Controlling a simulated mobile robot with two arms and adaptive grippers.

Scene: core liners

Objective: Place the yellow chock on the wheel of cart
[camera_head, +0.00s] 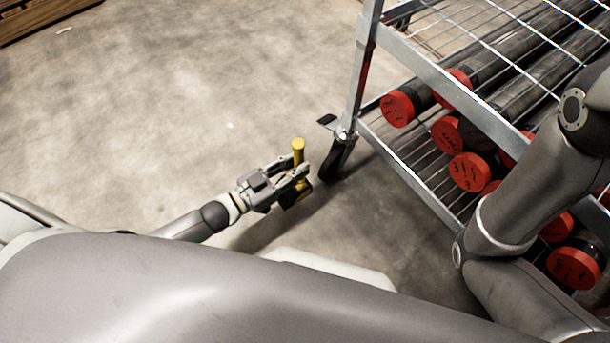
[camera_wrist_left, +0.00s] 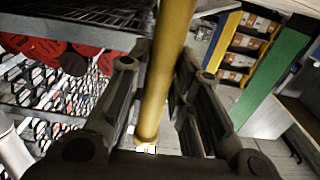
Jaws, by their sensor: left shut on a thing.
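The yellow chock has an upright yellow handle (camera_head: 298,152) in the head view. My left gripper (camera_head: 299,172) is shut on this handle, close to the floor. In the left wrist view the yellow handle (camera_wrist_left: 168,75) runs between the two fingers (camera_wrist_left: 160,110). The cart's caster wheel (camera_head: 335,160) is just right of the gripper, under the cart's corner post, with a visible gap to the chock. My right arm crosses the right side of the head view, but its gripper is out of view.
The metal cart (camera_head: 410,60) fills the upper right, its wire shelves holding several dark tubes with red end caps (camera_head: 398,109). The concrete floor (camera_head: 180,100) is clear to the left. A wooden pallet (camera_head: 35,18) lies at the far upper left.

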